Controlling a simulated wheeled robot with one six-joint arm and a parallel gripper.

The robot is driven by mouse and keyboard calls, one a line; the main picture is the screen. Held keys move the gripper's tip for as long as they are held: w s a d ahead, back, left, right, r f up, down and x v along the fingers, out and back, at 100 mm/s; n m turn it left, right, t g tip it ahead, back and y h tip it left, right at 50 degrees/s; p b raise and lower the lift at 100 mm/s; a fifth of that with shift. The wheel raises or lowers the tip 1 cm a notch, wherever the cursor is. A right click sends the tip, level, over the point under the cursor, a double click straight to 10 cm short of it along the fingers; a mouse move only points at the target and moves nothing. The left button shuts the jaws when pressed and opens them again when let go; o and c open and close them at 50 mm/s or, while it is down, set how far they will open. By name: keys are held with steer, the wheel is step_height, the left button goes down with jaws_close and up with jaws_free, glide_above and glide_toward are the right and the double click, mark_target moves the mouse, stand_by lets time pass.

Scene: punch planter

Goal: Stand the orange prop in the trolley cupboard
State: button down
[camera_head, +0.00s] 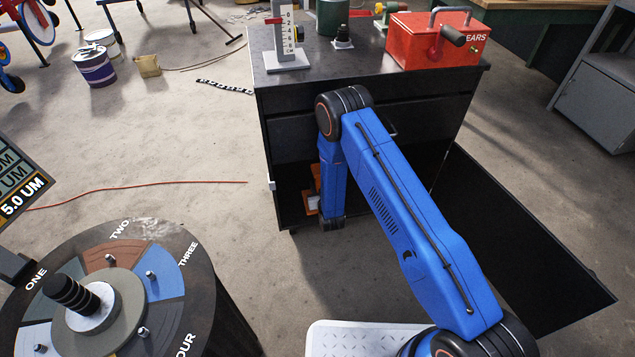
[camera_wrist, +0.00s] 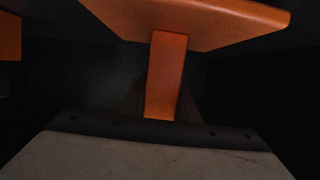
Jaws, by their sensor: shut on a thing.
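The orange prop (camera_wrist: 166,75) fills the upper middle of the wrist view, with a wide flat plate above and a narrow stem below. My gripper (camera_wrist: 160,105) is shut on the stem; its fingers are dim and hard to make out. In the head view, a small orange part (camera_head: 312,203) shows at the left of the cupboard opening, mostly hidden behind my blue arm. The trolley (camera_head: 350,82) is dark, with its lower cupboard (camera_head: 410,165) open. My wrist is at or inside that opening. Whether the prop touches the cupboard floor cannot be told.
The black cupboard door (camera_head: 525,240) stands wide open at right. A height gauge (camera_head: 288,40) and a red toolbox (camera_head: 432,40) stand on the trolley top. A round numbered table (camera_head: 190,235) is at lower left. Another orange piece (camera_wrist: 9,52) shows at the wrist view's left edge.

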steer(key=shift+f, duration=0.25)
steer(key=c, duration=1.4)
jaws_free()
steer(key=shift+f, duration=0.15)
steer(key=shift+o, duration=0.2)
steer(key=v, duration=1.2)
